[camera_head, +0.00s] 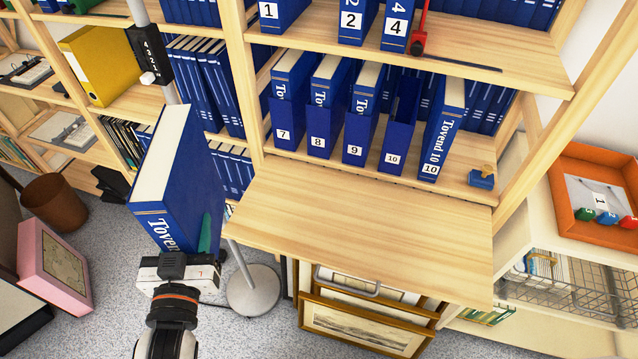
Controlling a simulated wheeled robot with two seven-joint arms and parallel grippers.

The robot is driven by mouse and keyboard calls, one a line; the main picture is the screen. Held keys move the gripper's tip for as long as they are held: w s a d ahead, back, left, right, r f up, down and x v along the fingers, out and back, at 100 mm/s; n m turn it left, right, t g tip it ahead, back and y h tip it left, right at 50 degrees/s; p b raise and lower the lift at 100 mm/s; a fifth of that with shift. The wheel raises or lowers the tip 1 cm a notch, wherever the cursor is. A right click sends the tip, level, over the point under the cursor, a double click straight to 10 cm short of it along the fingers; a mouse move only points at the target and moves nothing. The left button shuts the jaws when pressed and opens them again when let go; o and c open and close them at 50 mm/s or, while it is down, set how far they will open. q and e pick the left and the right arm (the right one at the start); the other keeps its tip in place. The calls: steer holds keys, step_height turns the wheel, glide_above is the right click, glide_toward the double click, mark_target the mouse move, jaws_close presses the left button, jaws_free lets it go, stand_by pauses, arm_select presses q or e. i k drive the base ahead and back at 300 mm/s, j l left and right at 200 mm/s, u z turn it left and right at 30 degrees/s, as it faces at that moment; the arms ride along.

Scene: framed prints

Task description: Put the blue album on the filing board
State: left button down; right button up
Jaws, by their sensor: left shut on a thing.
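The blue album (180,185), a thick volume with white page edges and "Toven…" lettering on its spine, stands upright and slightly tilted at the left centre. My left gripper (203,238) is shut on its lower part and holds it in the air, left of the filing board. The gripper body hides the album's bottom end. The filing board (370,235) is a bare wooden board jutting out from the shelf unit at the centre. The album is apart from it. My right gripper is not in view.
Above the board, a shelf holds blue slipcases (320,130) numbered 7 to 10; one 10 case (397,145) looks empty, beside an album marked Tovend 10 (443,130). A pole on a round base (254,290) stands close by the album. Framed prints (365,325) lean under the board.

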mark_target(401, 241)
steer(key=l+u, duration=0.1)
steer(key=l, duration=0.4)
steer(key=l+u, duration=0.1)
steer(key=l, duration=0.4)
steer(key=k+l+u, duration=0.1)
steer(key=l, duration=0.4)
steer(key=k+l+u, duration=0.1)
steer(key=l, duration=0.4)
steer(key=k+l+u, duration=0.1)
steer(key=l, duration=0.4)
